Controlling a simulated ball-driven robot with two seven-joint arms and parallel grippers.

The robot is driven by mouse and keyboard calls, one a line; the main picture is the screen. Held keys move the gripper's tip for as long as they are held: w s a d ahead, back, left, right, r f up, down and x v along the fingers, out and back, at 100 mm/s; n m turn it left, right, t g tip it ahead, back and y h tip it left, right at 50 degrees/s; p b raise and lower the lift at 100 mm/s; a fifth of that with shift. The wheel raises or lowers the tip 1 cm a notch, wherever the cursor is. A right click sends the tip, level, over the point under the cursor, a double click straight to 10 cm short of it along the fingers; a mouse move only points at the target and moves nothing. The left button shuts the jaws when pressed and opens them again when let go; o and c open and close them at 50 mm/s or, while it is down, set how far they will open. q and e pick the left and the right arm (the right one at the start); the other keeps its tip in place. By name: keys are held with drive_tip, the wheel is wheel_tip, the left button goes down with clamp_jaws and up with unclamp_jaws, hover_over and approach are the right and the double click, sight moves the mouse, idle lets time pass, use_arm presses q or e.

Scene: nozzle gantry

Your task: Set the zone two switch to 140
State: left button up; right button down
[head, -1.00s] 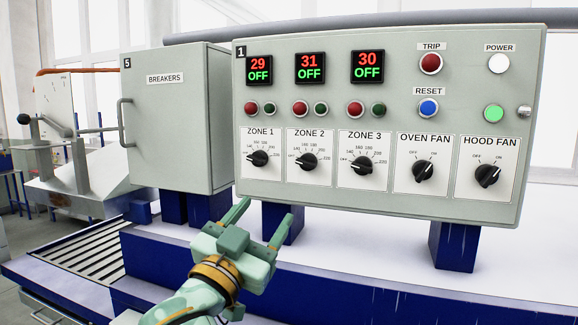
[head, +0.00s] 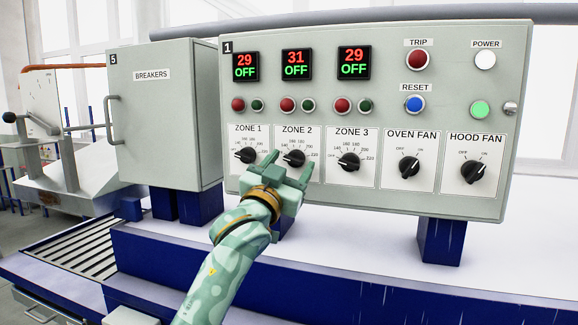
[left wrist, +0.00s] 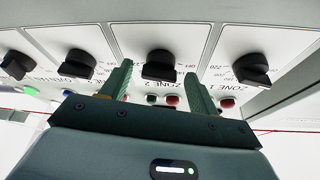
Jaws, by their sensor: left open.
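The zone 2 switch (head: 293,158) is a black rotary knob on a white plate on the grey control panel, with 140 among its scale marks. Its pointer seems to lie toward OFF at the left. The display (head: 296,64) above it reads 31 and OFF. My left gripper (head: 290,167) is open, its fingers reaching toward the panel around the knob's lower part. In the left wrist view, which is upside down, the zone 2 switch (left wrist: 159,65) lies between the two fingertips (left wrist: 158,74), and I see no contact. My right gripper is not in view.
The zone 1 knob (head: 247,156) and zone 3 knob (head: 349,162) sit close on either side. Fan knobs (head: 409,167) and lit buttons are farther right. The breakers cabinet (head: 160,115) stands at the left. Red and green lamps (head: 287,104) sit above the switches.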

use_arm(q)
drive_tip(key=c, duration=1)
drive_tip(key=shift+r+m+p, duration=0.15)
drive_tip(key=shift+m+p, duration=0.35)
drive_tip(key=shift+p, duration=0.1)
drive_tip(key=m+g+h+p, duration=0.1)
drive_tip(key=m+p, duration=0.1)
drive_tip(key=p, duration=0.1)
drive_tip(key=m+g+h+p, duration=0.1)
drive_tip(key=m+p, duration=0.1)
drive_tip(key=m, duration=0.1)
drive_tip(key=shift+a+r+p, duration=0.1)
drive_tip(key=shift+r+p, duration=0.05)
drive_tip(key=shift+p, duration=0.25)
drive_tip(key=shift+f+m+g+h+p, duration=0.2)
drive_tip(key=shift+m+g+h+p, duration=0.15)
drive_tip(key=shift+m+p, duration=0.75)
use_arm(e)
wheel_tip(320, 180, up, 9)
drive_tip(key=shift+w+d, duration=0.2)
use_arm(q)
drive_tip(key=o, duration=1)
drive_tip(key=shift+w, duration=0.1)
